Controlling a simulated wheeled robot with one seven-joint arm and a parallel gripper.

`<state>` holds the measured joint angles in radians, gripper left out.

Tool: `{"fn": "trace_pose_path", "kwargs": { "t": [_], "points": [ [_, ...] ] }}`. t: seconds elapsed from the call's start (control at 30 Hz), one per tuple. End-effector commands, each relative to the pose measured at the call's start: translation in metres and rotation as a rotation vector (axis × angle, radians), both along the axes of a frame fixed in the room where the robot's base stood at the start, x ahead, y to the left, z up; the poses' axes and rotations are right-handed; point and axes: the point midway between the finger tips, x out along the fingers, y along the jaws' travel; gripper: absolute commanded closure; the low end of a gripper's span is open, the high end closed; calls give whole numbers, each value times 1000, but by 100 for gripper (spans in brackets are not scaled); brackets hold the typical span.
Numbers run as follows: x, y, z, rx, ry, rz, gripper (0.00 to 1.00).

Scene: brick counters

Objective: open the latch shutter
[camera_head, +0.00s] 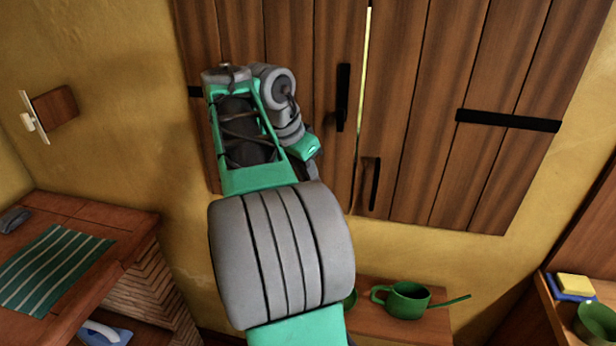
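The wooden shutter has a left panel (290,40) and a right panel (430,130), closed side by side with a thin bright gap between them in the upper part. A black upright latch (343,88) sits on the left panel near the gap, with a small knob at its lower end. A dark upright handle (374,184) is low on the right panel. My green and grey arm covers the lower left panel. My gripper (309,156) is at the arm's far end, below and left of the latch. Its fingers are mostly hidden, so their opening does not show.
A black hinge strap (507,120) crosses the right panel. Below the shutter, a green watering can (405,300) stands on a low wooden surface. A brick counter (90,215) with a striped cloth (52,268) is at left. A shelf with a yellow sponge (576,284) is at right.

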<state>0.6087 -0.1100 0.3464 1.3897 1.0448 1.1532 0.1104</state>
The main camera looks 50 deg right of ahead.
Motion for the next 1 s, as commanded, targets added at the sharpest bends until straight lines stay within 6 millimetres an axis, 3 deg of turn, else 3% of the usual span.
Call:
{"fn": "trace_pose_path", "kwargs": {
  "t": [0.1, 0.33, 1.0],
  "points": [
    [0, 0, 1, 0, 0, 1, 82],
    [0, 1, 1, 0, 0, 1, 100],
    [1, 1, 1, 0, 0, 2, 100]
  ]
}}
